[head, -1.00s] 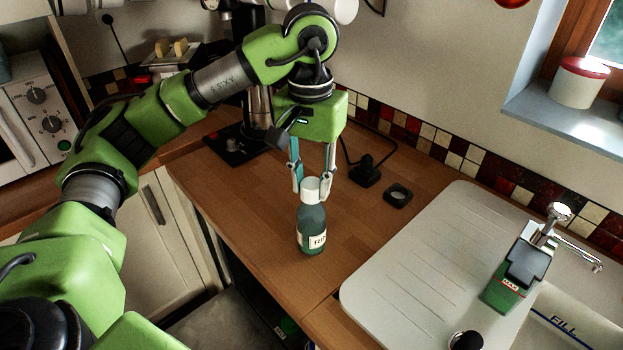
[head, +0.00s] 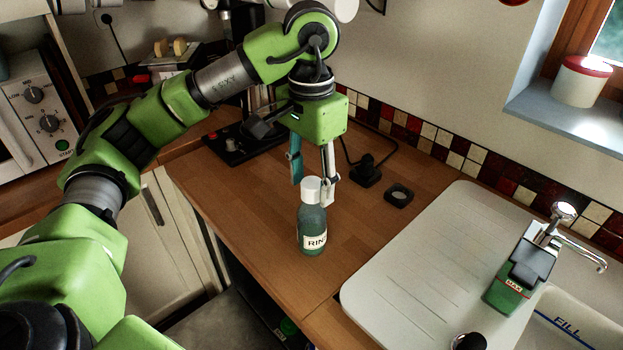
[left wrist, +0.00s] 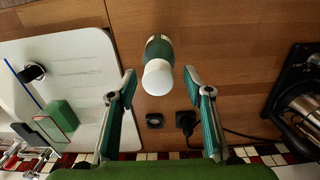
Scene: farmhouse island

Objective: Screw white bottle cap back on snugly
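A dark teal bottle (head: 312,234) with a cream label stands upright on the wooden worktop (head: 265,235). Its white cap (head: 311,190) sits on the neck; I cannot tell how tight it is. In the left wrist view the cap (left wrist: 157,77) faces the camera, with the bottle (left wrist: 159,47) partly hidden behind it. My left gripper (head: 312,182) points down over the bottle. Its fingers are spread on either side of the cap, and the left wrist view shows gaps between the fingertips (left wrist: 160,75) and the cap. My right gripper is not in view.
A white sink drainer (head: 400,285) lies to the right, with a green block (head: 505,295) marked MAX near the tap (head: 555,225). A small dark square piece (head: 398,195) and a black plug (head: 366,170) lie behind the bottle. The worktop's front edge is near.

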